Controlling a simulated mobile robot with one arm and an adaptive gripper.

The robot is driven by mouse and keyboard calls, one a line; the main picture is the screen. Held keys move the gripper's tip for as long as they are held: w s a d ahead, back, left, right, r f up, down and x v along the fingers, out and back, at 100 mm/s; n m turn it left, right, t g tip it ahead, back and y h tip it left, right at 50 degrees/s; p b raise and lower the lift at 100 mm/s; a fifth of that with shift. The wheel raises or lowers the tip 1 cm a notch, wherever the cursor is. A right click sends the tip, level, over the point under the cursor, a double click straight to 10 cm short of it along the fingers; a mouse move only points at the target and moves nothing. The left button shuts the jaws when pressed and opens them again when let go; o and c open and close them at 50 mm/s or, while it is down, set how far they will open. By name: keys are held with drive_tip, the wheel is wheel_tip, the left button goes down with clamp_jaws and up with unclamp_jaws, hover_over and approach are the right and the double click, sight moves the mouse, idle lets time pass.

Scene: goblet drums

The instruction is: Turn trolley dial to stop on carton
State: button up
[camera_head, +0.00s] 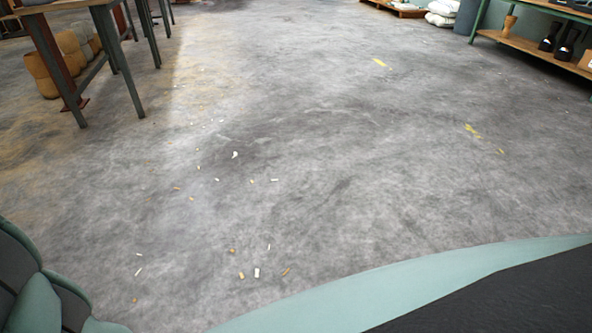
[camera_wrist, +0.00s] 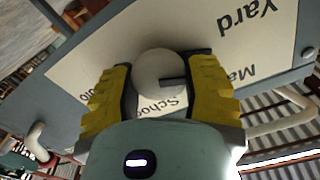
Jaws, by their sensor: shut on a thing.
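In the wrist view, my gripper (camera_wrist: 162,72) has its yellow, dark-lined fingers on either side of a pale round dial (camera_wrist: 156,68) and is shut on it. A dark pointer mark on the dial points to the right in this view. Behind the dial is a cream label plate (camera_wrist: 210,25) on a grey-blue panel (camera_wrist: 30,95). Its lettering appears upside down. "Yard" reads in full; words starting "Ma" and "Scho" and one ending "dio" are partly covered. I cannot read "carton" anywhere. The dial and plate are not in the head view.
In the head view, a workbench (camera_head: 72,4) stands at the upper left with tan drums (camera_head: 42,72) below. A low shelf (camera_head: 535,45) holds goblet drums at the upper right, near white sacks (camera_head: 442,10). The middle floor (camera_head: 320,130) is open, with small scattered scraps.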

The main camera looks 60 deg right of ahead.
drive_tip(key=m+b, duration=0.1)
drive_tip(key=m, duration=0.1)
drive_tip(key=m+b, duration=0.1)
drive_tip(key=shift+w+d+f+m, duration=0.15)
drive_tip(key=shift+w+f+m, duration=0.05)
drive_tip(key=shift+m, duration=0.2)
drive_tip(key=shift+m+b, duration=1)
drive_tip(key=shift+m, duration=0.8)
drive_tip(key=o, duration=1.2)
drive_tip(key=shift+r, duration=0.1)
drive_tip(key=shift+s, duration=0.1)
drive_tip(key=v, duration=0.7)
drive_tip(key=shift+s, duration=0.2)
